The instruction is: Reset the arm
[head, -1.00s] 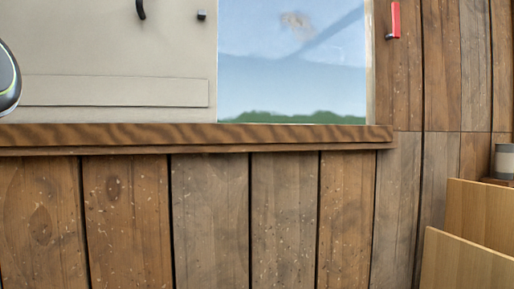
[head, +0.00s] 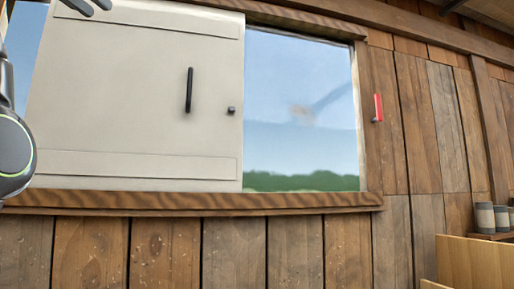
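My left arm (head: 14,150) stands upright at the left edge of the head view, grey and black with a green ring. Dark parts that look like the fingers of my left gripper (head: 85,6) show at the top left edge, in front of the window panel. The rest of this gripper is cut off, so I cannot tell whether it is open or shut. Nothing is seen held in it. My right arm and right gripper are not in view.
A grey-beige panel (head: 130,100) with a black handle (head: 189,90) sits beside a window pane (head: 300,110) in a wooden wall. A red handle (head: 378,108) is on the wall. Grey cups (head: 485,217) stand at the right, behind a wooden board (head: 470,262).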

